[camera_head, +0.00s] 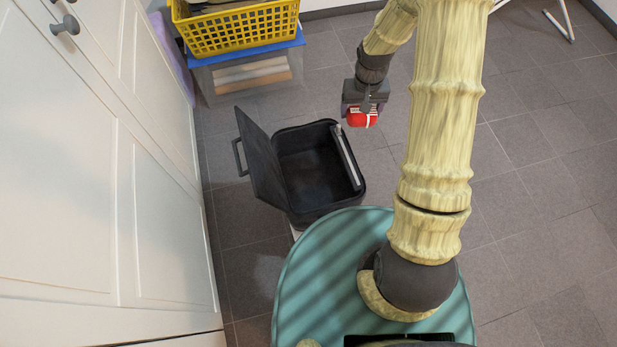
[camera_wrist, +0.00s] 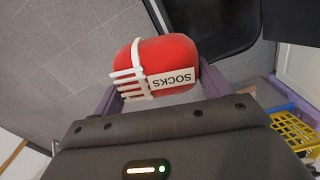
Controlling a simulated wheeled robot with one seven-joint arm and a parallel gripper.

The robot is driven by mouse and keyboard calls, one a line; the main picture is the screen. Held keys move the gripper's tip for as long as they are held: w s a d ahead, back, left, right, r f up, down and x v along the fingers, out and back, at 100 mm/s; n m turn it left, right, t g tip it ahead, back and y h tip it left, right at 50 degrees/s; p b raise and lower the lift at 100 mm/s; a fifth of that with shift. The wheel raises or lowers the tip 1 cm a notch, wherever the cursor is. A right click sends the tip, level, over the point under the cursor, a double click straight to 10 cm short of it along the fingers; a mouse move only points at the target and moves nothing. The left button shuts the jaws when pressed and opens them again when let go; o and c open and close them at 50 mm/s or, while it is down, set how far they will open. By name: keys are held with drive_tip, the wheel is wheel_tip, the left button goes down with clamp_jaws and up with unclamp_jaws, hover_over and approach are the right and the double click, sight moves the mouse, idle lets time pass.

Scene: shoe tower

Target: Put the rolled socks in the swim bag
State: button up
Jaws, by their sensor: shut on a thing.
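The rolled socks are a red bundle (camera_wrist: 172,58) with a white band and a "SOCKS" label, filling the middle of the wrist view. In the head view the red bundle (camera_head: 363,118) hangs under my gripper (camera_head: 364,104), which is shut on it. The swim bag is a black open container (camera_head: 309,172) with its lid (camera_head: 262,158) swung up on the left. My gripper is in the air to the upper right of the bag, apart from it. In the wrist view the bag's dark edge (camera_wrist: 216,25) shows beyond the socks.
A yellow basket (camera_head: 238,30) sits on a clear bin with a blue lid (camera_head: 246,56) behind the bag. White cabinet doors (camera_head: 90,170) stand on the left. A grey rod-like item (camera_head: 347,156) lies along the bag's right rim.

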drive_tip(key=s+a+f+n+b, duration=0.2)
drive_tip(key=a+f+n+b, duration=0.3)
drive_tip(key=a+f+b, duration=0.3)
drive_tip(key=a+f, duration=0.4)
drive_tip(key=f, duration=0.4)
drive_tip(key=shift+s+a+b, duration=0.4)
wheel_tip(320, 180, down, 6)
drive_tip(key=b, duration=0.5)
drive_tip(key=shift+b, duration=0.35)
drive_tip(key=o, duration=1)
drive_tip(key=shift+r, duration=0.1)
